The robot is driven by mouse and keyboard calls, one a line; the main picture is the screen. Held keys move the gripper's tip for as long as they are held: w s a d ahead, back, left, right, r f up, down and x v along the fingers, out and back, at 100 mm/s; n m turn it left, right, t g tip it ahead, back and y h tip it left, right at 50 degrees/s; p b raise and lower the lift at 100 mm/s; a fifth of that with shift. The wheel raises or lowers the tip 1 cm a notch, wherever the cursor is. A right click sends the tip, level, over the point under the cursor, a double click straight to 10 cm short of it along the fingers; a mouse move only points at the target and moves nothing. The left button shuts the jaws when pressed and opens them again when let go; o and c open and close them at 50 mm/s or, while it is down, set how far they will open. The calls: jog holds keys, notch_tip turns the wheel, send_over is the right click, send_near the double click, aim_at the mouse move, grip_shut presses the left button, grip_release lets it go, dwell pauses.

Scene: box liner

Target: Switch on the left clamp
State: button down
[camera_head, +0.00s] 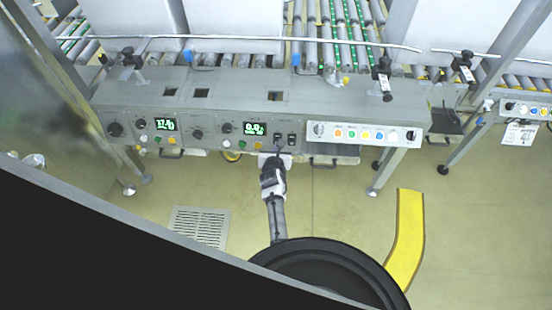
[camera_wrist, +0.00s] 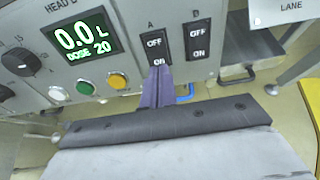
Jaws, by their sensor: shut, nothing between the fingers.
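Two dark rocker switches marked OFF above and ON below sit side by side on the grey panel. The left switch (camera_wrist: 155,42) is labelled A; the right switch (camera_wrist: 197,40) is labelled B. They show small in the head view, as the left switch (camera_head: 278,140) and the right switch (camera_head: 291,139). My gripper (camera_wrist: 157,72) is shut and empty, its fingertips over the lower, ON end of switch A. I cannot tell whether they touch it, or which way switch A is tipped. In the head view my gripper (camera_head: 277,153) is just below the switches.
Left of the switches are a display (camera_wrist: 80,36) reading 0.0 L, a green button (camera_wrist: 85,87), a yellow button (camera_wrist: 117,80) and a black knob (camera_wrist: 20,60). A white strip of coloured buttons (camera_head: 364,134) is at right. Open floor lies in front.

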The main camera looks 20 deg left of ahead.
jog(key=shift+b+x, duration=0.65)
jog(key=shift+x, duration=0.2)
